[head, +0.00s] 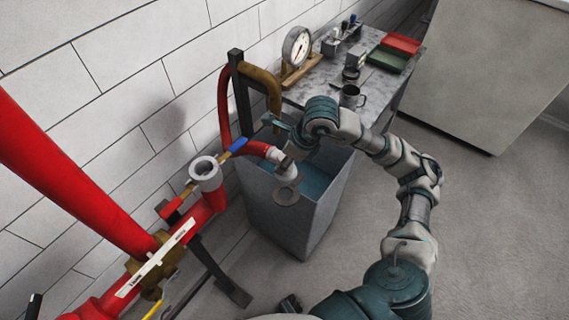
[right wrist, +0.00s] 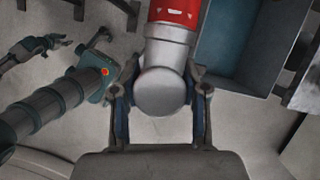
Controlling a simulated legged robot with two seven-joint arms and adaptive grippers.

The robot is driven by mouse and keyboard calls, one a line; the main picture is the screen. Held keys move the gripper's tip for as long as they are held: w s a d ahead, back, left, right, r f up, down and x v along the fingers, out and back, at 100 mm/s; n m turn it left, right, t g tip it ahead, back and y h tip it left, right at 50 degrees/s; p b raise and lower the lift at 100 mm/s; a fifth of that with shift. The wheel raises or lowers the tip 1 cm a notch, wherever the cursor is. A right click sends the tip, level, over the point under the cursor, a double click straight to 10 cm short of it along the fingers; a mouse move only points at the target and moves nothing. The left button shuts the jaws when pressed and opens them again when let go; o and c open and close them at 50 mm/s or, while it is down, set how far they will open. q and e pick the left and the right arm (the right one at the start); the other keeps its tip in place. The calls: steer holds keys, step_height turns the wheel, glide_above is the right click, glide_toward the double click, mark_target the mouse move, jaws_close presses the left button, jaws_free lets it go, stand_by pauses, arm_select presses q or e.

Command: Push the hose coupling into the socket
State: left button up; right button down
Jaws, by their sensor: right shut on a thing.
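My right gripper (head: 287,150) is shut on the grey hose coupling (head: 282,165) at the end of the red hose (head: 250,147). In the right wrist view the coupling (right wrist: 163,85) sits between the two fingers (right wrist: 160,115), its round end face towards the camera. In the head view the coupling is held above the grey bin, right of and apart from the upright grey socket (head: 205,174) on the red pipe.
A blue-handled valve lever (head: 236,147) lies between socket and coupling. A grey bin (head: 290,217) stands below. A dark post (head: 238,95) carries the hose behind. A workbench (head: 330,85) with a gauge (head: 297,47), mug and trays is beyond. Floor at right is clear.

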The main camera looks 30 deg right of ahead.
mark_target(282, 155)
steer(key=shift+d+r+p, duration=0.1)
steer(key=shift+r+p, duration=0.4)
steer(key=shift+r, duration=0.35)
steer(key=shift+r+p, duration=0.8)
steer(key=shift+r, duration=0.7)
